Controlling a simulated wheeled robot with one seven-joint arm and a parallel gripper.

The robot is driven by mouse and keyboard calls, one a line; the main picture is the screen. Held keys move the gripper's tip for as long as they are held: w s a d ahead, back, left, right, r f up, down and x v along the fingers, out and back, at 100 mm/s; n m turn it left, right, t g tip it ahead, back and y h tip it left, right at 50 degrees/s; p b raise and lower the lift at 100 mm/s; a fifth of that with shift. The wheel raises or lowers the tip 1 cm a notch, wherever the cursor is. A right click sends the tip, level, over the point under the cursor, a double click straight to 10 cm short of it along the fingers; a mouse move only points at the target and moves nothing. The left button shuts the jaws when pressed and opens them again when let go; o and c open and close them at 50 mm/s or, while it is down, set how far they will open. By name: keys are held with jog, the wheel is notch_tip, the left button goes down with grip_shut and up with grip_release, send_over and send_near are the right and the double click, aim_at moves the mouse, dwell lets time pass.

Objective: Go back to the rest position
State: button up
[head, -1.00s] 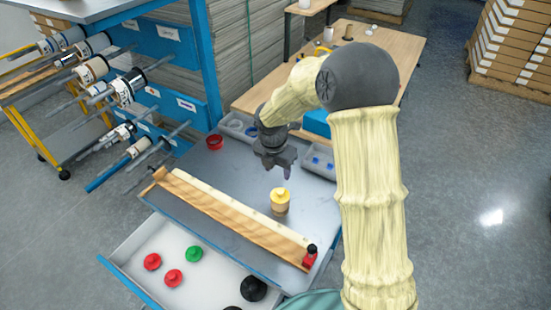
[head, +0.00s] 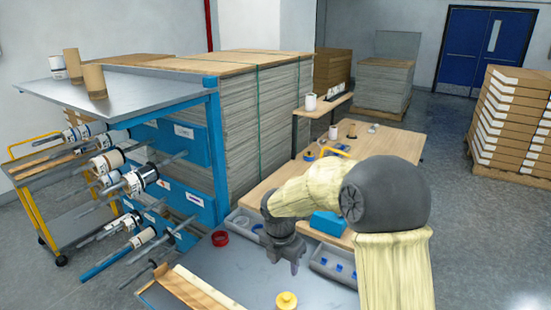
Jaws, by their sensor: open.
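My gripper (head: 285,265) hangs over the grey metal worktop (head: 245,275), pointing down, with its fingers apart and nothing between them. My arm, in a pale yellow cover, reaches in from the right. A yellow knobbed piece (head: 286,301) stands on the worktop just below and in front of the gripper, apart from it. It is cut by the bottom edge of the view. A long wooden strip (head: 190,290) lies to the left on the worktop. A red round dish (head: 220,238) sits at its back left.
Grey bins (head: 335,264) with blue pieces stand behind the gripper, near a blue box (head: 329,223). A wooden table (head: 380,143) extends beyond. A rack (head: 170,80) with rolls on rods stands at left, before stacked sheets (head: 260,105). Open floor (head: 480,220) lies at right.

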jog(key=s+d+m, duration=0.6)
jog(key=s+m, duration=0.3)
jog(key=m, duration=0.5)
jog(key=s+d+m+t, duration=0.1)
jog(key=s+d+m, duration=0.5)
jog(key=m, duration=0.8)
jog(key=s+r, duration=0.1)
jog(key=s, duration=0.2)
jog(key=shift+s+d+m+y, duration=0.2)
jog(key=shift+d+m+y, duration=0.1)
jog(key=shift+y, duration=0.1)
jog(key=shift+c, duration=1.4)
jog(key=shift+a+f, duration=0.1)
jog(key=shift+a, duration=0.05)
